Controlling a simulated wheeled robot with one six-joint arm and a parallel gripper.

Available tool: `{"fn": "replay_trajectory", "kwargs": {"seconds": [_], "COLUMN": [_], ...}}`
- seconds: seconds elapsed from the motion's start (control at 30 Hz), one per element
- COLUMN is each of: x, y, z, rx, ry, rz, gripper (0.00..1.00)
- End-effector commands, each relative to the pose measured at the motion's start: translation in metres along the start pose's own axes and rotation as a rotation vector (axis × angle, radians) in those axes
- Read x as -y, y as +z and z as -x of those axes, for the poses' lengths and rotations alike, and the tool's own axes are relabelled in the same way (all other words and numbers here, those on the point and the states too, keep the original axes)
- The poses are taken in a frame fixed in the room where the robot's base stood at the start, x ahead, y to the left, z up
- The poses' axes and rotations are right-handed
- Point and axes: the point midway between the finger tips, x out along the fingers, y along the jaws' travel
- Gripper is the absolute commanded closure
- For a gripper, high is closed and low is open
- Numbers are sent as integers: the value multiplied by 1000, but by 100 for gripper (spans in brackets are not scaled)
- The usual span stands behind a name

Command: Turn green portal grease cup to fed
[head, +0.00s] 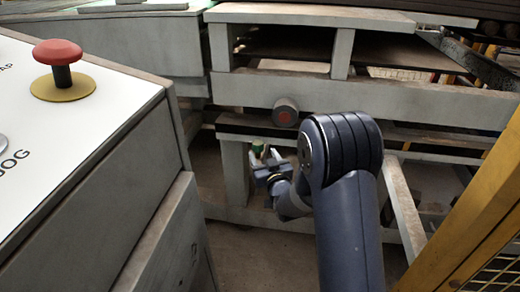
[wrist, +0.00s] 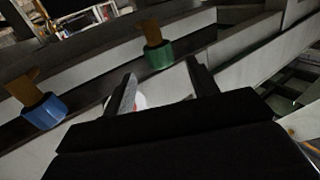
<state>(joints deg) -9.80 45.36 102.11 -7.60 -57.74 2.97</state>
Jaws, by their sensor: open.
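The green grease cup (wrist: 159,54) has a brass-coloured piece (wrist: 149,31) on top and stands out from a grey beam in the wrist view. In the head view a small part of the green cup (head: 258,146) shows just beyond my gripper (head: 266,158). My gripper is open, with its two fingers (wrist: 162,75) pointing toward the green cup. The cup appears beyond the fingertips, roughly between them, and nothing is seen held. Whether a finger touches it I cannot tell. No marking for fed is readable.
A blue cup (wrist: 42,112) with a brass-coloured piece sits left of the green one. A round grey knob with a red centre (head: 285,112) is on the frame above my gripper. A panel with a red button (head: 58,54) stands left, a yellow guard (head: 470,200) right.

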Motion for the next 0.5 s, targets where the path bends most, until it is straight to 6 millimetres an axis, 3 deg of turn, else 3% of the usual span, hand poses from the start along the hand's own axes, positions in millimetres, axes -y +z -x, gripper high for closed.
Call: {"fn": "replay_trajectory", "kwargs": {"seconds": [0.2, 0.5], "x": [0, 0], "y": [1, 0], "z": [-33, -50], "rx": [-1, 0], "ry": [1, 1], "rz": [0, -1], "gripper": [44, 44]}}
